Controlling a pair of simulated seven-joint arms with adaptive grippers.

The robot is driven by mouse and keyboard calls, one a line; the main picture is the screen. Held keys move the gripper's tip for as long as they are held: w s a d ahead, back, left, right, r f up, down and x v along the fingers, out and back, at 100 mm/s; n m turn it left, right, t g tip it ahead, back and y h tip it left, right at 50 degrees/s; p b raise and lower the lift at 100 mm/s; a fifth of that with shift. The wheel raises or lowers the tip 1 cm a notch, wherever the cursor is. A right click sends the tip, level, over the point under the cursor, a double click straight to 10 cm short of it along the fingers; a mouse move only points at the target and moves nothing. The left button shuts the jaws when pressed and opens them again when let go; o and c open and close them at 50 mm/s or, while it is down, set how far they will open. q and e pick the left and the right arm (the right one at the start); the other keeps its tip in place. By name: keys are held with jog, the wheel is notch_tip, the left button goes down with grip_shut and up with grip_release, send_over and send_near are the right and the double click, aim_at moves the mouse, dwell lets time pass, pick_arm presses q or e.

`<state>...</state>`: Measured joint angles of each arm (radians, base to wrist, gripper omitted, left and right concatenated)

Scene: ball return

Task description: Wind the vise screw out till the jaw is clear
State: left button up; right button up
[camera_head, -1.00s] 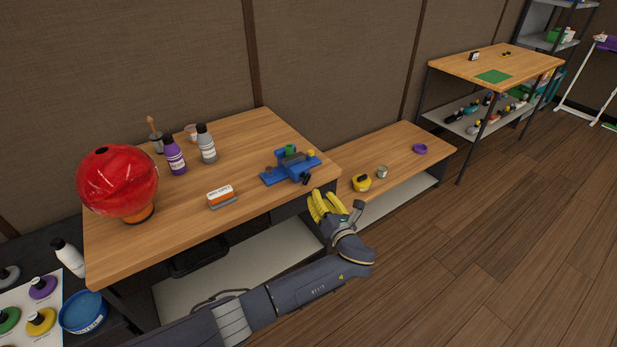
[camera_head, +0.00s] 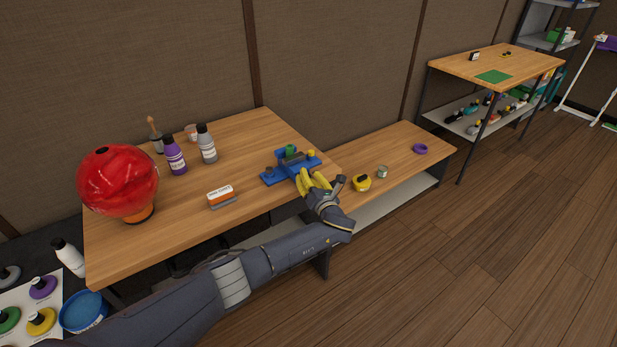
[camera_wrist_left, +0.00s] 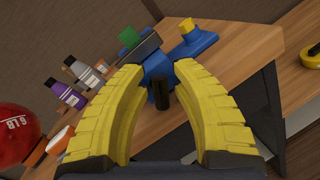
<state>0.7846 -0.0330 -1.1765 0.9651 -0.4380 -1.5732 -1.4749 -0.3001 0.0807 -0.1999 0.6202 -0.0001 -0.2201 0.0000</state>
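The blue vise (camera_head: 283,172) sits at the right end of the wooden workbench (camera_head: 250,137). A green block shows at its top, with dark jaw parts below it. In the left wrist view the vise (camera_wrist_left: 158,68) faces me, and its dark screw handle (camera_wrist_left: 161,93) points toward the camera between my fingers. My left gripper (camera_head: 314,179) has its yellow fingers at the vise's front right. In the left wrist view the left gripper (camera_wrist_left: 165,108) is open, with a gap on both sides of the handle. My right gripper is not in view.
A red ball (camera_head: 118,180), a purple bottle (camera_head: 174,156), a grey bottle (camera_head: 207,145) and an orange-and-white box (camera_head: 221,196) stand on the bench. A lower bench (camera_head: 400,150) at right holds a yellow round item (camera_head: 362,183) and a small can (camera_head: 383,172).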

pick_arm(q)
jog(key=shift+c, duration=0.4)
grip_shut()
jog(key=n, duration=0.4)
jog(key=shift+s+a+t+y, duration=0.1)
jog(key=shift+s+t+y, duration=0.05)
jog(key=shift+t+y, duration=0.25)
jog(key=shift+a+r+n+y, duration=0.15)
jog(key=shift+n+y, duration=0.25)
jog(key=shift+n, duration=1.2)
jog(key=shift+o, duration=0.4)
grip_release()
jog(key=shift+s, duration=0.1)
